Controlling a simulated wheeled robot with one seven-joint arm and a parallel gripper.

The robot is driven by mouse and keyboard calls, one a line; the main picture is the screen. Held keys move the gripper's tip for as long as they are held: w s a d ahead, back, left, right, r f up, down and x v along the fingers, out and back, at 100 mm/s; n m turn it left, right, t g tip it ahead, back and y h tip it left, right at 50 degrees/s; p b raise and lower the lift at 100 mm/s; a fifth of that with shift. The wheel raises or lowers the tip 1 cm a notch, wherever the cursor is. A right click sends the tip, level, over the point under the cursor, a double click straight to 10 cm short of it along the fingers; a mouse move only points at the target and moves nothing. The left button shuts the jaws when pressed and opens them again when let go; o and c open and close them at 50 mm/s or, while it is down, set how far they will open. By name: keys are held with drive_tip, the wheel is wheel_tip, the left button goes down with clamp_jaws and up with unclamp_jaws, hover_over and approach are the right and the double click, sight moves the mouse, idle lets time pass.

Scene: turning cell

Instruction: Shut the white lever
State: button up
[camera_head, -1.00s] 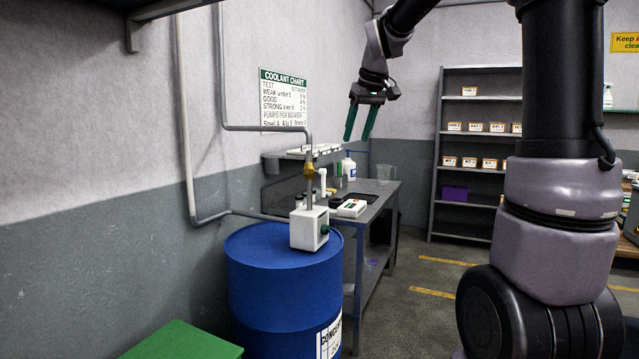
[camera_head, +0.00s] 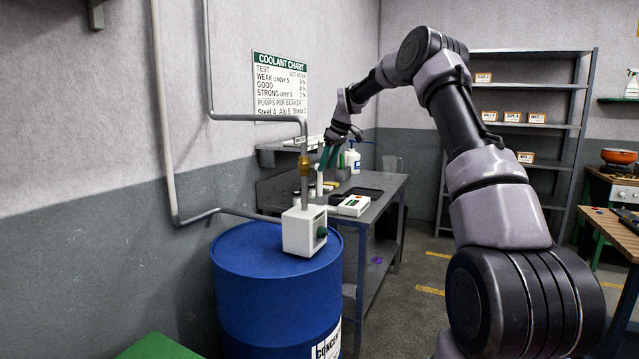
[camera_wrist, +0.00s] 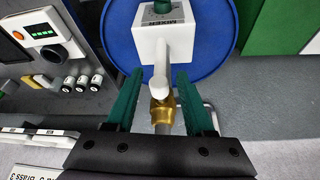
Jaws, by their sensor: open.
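The white lever (camera_wrist: 160,83) shows in the wrist view on a brass valve (camera_wrist: 162,112), lying between my two green fingers and pointing along the pipe toward the white box. In the head view the lever (camera_head: 319,184) is a small white upright piece beside the brass valve (camera_head: 304,165) on the grey pipe. My gripper (camera_wrist: 155,95) is open, with one finger on each side of the lever and a gap on both sides. In the head view my gripper (camera_head: 328,158) is just right of the valve, partly overlapping the bench behind.
A white mixer box (camera_head: 304,231) stands on a blue drum (camera_head: 270,275) under the pipe. A grey bench (camera_head: 352,212) behind carries a white-and-green meter (camera_head: 351,205), small bottles and a pump bottle (camera_head: 352,160). The wall with the coolant chart (camera_head: 280,88) is close on the left.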

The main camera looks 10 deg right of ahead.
sight(320, 182)
drive_tip(key=x, duration=0.8)
drive_tip(key=shift+c, duration=0.3)
clamp_jaws()
idle(1.0)
